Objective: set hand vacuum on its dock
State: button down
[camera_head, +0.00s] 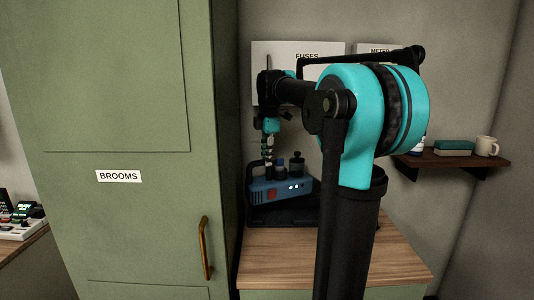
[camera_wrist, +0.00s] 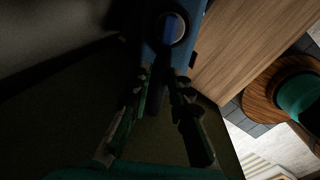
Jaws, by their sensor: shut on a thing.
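A blue boxy unit with a red square and small white lights, which looks like the hand vacuum (camera_head: 282,190), is at the back of the wooden counter. It sits slightly tilted at or just above a flat black base, likely the dock (camera_head: 285,216); I cannot tell whether they touch. My gripper (camera_head: 267,168) points down at the unit's upper left side and is shut on it. In the wrist view my gripper (camera_wrist: 162,85) has its fingers at a dark part of the blue body (camera_wrist: 158,45). My arm hides the right side of the base.
A green broom cabinet (camera_head: 120,120) stands close on the left, its brass handle (camera_head: 205,248) sticking out. The wooden counter (camera_head: 290,250) is bare in front. A wall shelf (camera_head: 455,158) at right holds a mug (camera_head: 487,146) and a green-topped box (camera_head: 454,147).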

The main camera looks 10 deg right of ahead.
aim_at(267, 180)
jog(key=shift+f, duration=2.05)
jog(key=shift+w+f, duration=0.2)
jog(key=shift+f, duration=0.05)
jog(key=c, duration=1.4)
grip_release()
notch_tip(267, 180, up, 12)
jog(key=s, duration=0.1)
jog(key=shift+s, duration=0.3)
jog(key=shift+d, duration=0.1)
